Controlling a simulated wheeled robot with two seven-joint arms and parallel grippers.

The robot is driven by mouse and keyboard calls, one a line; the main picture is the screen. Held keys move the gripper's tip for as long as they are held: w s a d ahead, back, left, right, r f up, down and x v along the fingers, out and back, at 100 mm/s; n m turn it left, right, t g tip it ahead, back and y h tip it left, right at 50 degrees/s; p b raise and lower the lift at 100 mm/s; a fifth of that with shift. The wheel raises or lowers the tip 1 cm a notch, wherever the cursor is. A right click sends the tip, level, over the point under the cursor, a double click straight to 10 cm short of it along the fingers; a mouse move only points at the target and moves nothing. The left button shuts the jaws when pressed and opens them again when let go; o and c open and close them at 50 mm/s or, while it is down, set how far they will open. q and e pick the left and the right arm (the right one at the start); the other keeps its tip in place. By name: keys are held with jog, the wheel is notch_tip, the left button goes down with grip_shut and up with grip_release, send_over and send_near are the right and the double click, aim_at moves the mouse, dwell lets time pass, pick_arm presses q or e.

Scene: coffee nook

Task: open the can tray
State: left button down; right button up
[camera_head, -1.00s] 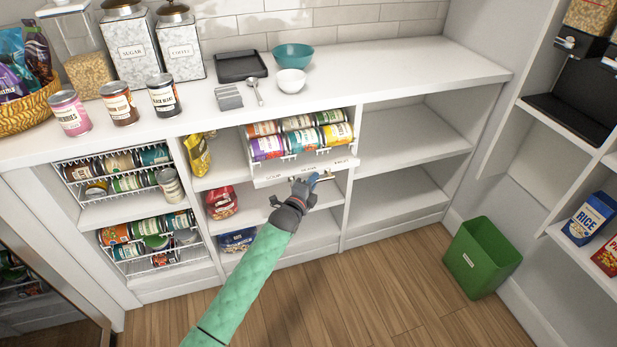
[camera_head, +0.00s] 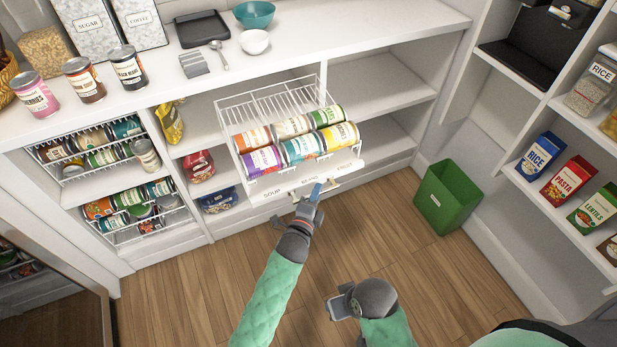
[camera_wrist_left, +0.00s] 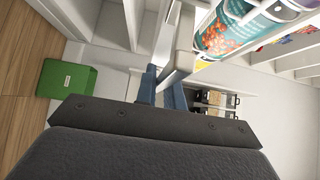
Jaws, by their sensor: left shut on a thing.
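The can tray (camera_head: 262,102) is a white wire tray pulled well out of the middle shelf, under the counter. My left gripper (camera_head: 316,190) is shut on the handle at the panel's front. In the left wrist view the blue fingers (camera_wrist_left: 160,88) close around the pale handle bar (camera_wrist_left: 180,62), with a teal can (camera_wrist_left: 235,28) close by. My right gripper (camera_head: 338,307) is low in front, away from the tray; its fingers are unclear.
A green bin (camera_head: 447,196) stands on the floor to the right. Two wire racks of cans (camera_head: 75,178) are at the left. Cans, a black tray (camera_head: 202,28) and bowls stand on the counter (camera_head: 330,48). The floor before the tray is clear.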

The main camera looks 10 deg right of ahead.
pick_arm(q)
jog(key=shift+s+d, duration=0.15)
jog(key=shift+s, duration=0.4)
jog(key=shift+s+d, duration=0.15)
jog(key=shift+s, duration=0.35)
pick_arm(e)
jog(key=shift+s+d+r, duration=0.15)
jog(key=shift+d+r, duration=0.05)
jog(key=shift+r, duration=0.05)
pick_arm(q)
jog(key=c, duration=1.5)
grip_release()
